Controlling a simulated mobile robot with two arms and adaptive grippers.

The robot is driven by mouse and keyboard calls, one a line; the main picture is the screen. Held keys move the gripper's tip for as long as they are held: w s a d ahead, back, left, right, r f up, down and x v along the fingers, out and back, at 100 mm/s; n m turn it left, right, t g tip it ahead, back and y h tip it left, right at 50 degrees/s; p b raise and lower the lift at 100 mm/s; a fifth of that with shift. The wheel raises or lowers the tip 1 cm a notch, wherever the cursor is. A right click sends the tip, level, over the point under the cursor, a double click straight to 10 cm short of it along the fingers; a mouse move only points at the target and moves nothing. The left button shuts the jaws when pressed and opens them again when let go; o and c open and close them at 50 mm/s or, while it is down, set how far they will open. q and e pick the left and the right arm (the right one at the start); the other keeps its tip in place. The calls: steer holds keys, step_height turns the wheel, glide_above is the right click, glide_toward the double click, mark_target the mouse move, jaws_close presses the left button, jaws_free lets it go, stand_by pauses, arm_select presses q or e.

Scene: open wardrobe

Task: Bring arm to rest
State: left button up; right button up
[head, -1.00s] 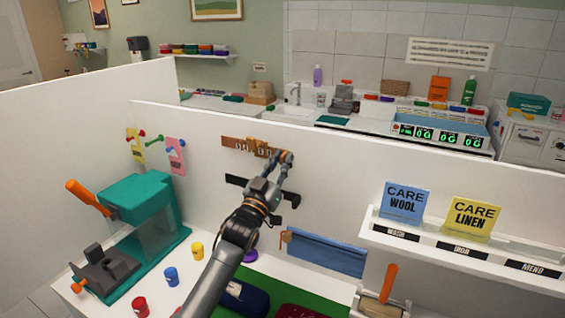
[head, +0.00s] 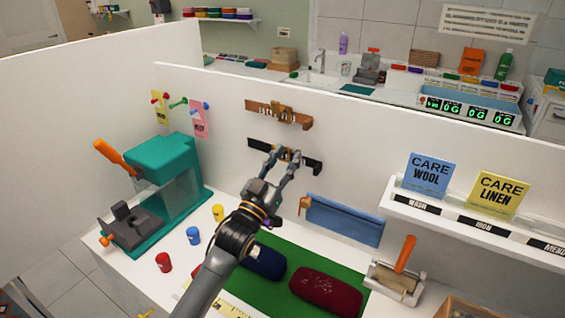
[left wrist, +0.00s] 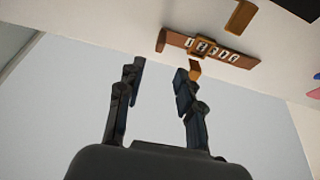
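My left gripper (head: 284,161) is in front of the panel wall, overlapping the black rail (head: 262,153) in the head view. Its two fingers are spread, with nothing visible between them. The left wrist view also shows the fingers (left wrist: 160,82) apart. The brown rail (head: 297,121) with small white number tiles is on the wall above the gripper. This rail also shows in the left wrist view (left wrist: 175,38), beyond the fingertips; whether a finger touches anything there I cannot tell. My right gripper is in neither view.
Below the arm are a green mat (head: 262,298), a dark red bundle (head: 326,289) and a dark blue bundle (head: 268,263). A teal machine (head: 165,165) stands left, beside small yellow, blue and red pots. A blue pouch (head: 343,219) hangs right. A shelf (head: 420,204) holds care cards.

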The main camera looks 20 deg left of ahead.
arm_select(q)
steer(key=shift+s+a+f, duration=0.15)
steer(key=shift+s+f, duration=0.1)
steer(key=shift+s, duration=0.35)
